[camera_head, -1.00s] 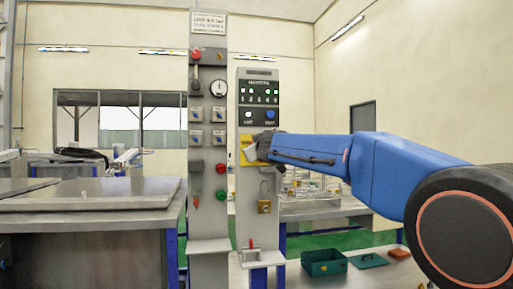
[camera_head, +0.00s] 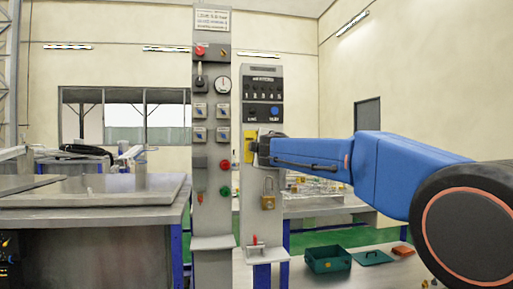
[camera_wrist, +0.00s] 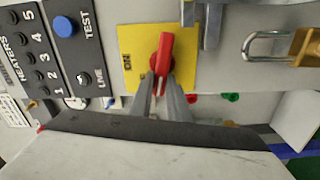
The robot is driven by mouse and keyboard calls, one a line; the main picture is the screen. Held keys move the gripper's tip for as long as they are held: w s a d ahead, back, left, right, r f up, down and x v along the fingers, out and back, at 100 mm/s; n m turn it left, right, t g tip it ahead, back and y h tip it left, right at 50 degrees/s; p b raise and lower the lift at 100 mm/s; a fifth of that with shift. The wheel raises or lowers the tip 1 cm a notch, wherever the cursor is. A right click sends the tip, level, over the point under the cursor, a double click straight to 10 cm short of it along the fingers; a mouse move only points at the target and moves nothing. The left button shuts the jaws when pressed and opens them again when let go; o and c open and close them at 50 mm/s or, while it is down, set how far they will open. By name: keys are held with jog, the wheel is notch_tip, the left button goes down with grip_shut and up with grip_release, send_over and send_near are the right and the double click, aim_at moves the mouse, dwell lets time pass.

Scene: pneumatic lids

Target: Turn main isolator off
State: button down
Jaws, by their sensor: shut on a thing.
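The main isolator is a yellow plate (camera_wrist: 183,74) with a red handle (camera_wrist: 164,52) on the grey panel. The plate also shows in the head view (camera_head: 249,150), partly hidden by my gripper (camera_head: 264,148). In the wrist view the handle points up and down the picture, crosswise to the ON mark at the plate's left. My gripper (camera_wrist: 163,92) is shut on the handle's near end, one grey finger on each side. The heater lamps (camera_head: 263,96) and the LIVE lamp (camera_head: 252,114) look dark.
A brass padlock (camera_head: 268,199) hangs below the isolator; a metal hasp (camera_wrist: 206,18) stands close to the plate. A second grey column (camera_head: 211,220) with knobs stands left. A green box (camera_head: 327,260) lies on the bench. A metal-topped table (camera_head: 110,200) is at left.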

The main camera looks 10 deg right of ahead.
jog(key=shift+f+n, duration=0.25)
jog(key=shift+n, duration=0.75)
jog(key=c, duration=1.7)
grip_release()
jog(key=shift+a, duration=0.1)
jog(key=s, duration=1.7)
jog(key=shift+s, duration=0.25)
